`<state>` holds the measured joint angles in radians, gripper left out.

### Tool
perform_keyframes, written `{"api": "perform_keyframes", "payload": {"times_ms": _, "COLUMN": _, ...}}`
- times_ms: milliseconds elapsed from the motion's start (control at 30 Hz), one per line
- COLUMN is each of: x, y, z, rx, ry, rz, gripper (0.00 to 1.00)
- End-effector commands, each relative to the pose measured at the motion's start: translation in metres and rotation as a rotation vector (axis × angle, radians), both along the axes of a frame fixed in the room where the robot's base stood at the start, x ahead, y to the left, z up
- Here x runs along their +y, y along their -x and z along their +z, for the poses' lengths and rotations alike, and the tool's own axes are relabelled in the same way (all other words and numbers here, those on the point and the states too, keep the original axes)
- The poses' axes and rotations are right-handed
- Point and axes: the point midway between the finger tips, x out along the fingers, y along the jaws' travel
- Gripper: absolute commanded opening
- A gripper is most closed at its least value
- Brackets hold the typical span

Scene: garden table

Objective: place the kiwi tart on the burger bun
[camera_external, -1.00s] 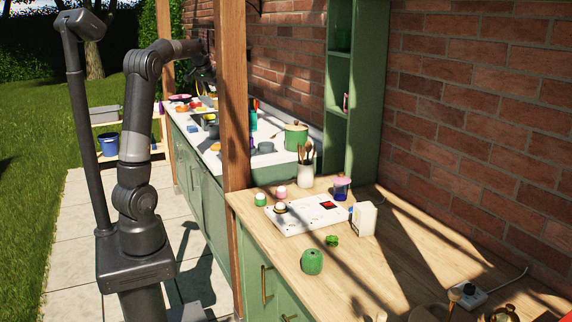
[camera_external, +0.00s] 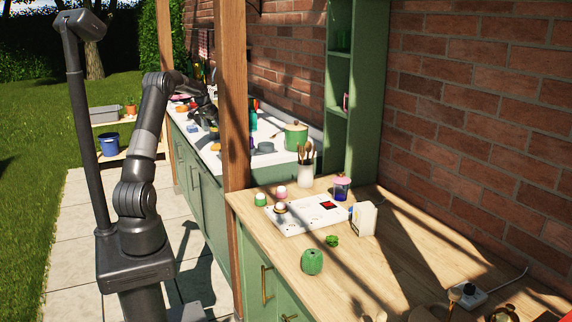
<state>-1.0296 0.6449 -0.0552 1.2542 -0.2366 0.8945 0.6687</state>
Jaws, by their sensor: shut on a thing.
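My gripper (camera_external: 211,113) is low over the far white counter (camera_external: 212,149), just left of the wooden post. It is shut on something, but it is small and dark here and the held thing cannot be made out. I cannot pick out the kiwi tart for certain. Small orange-brown food (camera_external: 181,108) lies on the far part of the counter, left of my gripper; whether it is the burger bun is too small to tell.
A wooden post (camera_external: 234,90) stands in front of the counter and hides part of it. A green pot (camera_external: 296,135) stands farther right. A small blue item (camera_external: 192,128) lies near the counter's front edge.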

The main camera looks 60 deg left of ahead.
Motion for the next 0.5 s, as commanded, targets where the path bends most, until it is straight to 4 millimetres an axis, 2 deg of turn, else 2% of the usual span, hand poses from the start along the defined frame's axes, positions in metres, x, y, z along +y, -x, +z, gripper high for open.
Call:
{"api": "perform_keyframes", "payload": {"times_ms": 100, "x": 0.0, "y": 0.0, "z": -0.017, "rx": 0.0, "ry": 0.002, "rz": 0.001, "gripper": 0.3}}
{"api": "perform_keyframes", "payload": {"times_ms": 267, "x": 0.0, "y": 0.0, "z": -0.028, "rx": 0.0, "ry": 0.001, "rz": 0.002, "gripper": 0.3}}
{"api": "perform_keyframes", "payload": {"times_ms": 500, "x": 0.0, "y": 0.001, "z": -0.066, "rx": 0.001, "ry": 0.003, "rz": 0.002, "gripper": 0.3}}
